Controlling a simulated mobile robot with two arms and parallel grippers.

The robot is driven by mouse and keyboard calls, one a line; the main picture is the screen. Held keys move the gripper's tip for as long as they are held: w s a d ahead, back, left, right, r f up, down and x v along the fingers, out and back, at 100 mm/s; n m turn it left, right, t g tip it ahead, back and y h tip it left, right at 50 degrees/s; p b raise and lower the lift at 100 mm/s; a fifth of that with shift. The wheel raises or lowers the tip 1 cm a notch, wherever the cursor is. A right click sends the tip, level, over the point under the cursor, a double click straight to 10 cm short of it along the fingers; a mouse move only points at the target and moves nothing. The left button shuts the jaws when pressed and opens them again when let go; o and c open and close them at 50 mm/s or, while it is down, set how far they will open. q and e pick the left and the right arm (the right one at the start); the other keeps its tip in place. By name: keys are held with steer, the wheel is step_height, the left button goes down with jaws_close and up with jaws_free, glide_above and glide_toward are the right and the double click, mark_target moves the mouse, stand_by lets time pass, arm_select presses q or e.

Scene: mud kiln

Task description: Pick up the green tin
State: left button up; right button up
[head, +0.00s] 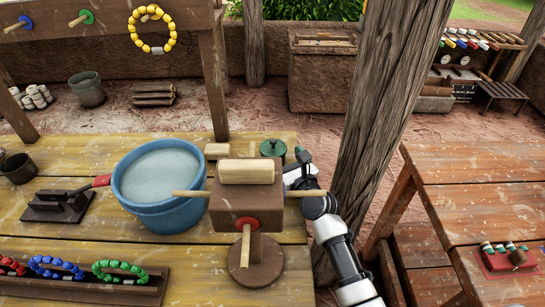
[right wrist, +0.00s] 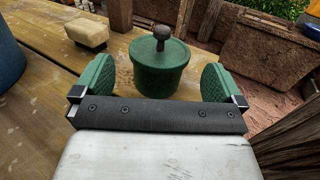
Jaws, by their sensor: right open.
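The green tin (head: 273,148) stands upright near the back right of the table, partly hidden behind the wooden block stand. In the right wrist view the tin (right wrist: 158,68) shows its lid and dark round knob. My right gripper (right wrist: 158,84) is open, with one green finger pad to each side of the tin in the picture. The tin is ahead, and I cannot tell whether it is between the pads or beyond them. In the head view my right gripper (head: 298,165) is partly hidden by the stand. My left gripper is not in view.
A wooden stand (head: 232,212) with rods is close in front of the gripper. A blue bucket (head: 150,210) of water is left of it. A pale block (right wrist: 87,32) is left of the tin. A wooden post (head: 385,110) rises right of my arm.

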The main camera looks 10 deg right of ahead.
mark_target(274, 148)
steer(key=x, duration=0.4)
steer(key=shift+w+f, duration=0.1)
steer(key=shift+w, duration=0.15)
steer(key=shift+w+a, duration=0.15)
steer(key=shift+w, duration=0.2)
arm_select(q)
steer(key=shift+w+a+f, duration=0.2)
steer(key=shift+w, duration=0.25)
arm_select(e)
steer(key=shift+s, duration=0.1)
steer(key=c, duration=0.8)
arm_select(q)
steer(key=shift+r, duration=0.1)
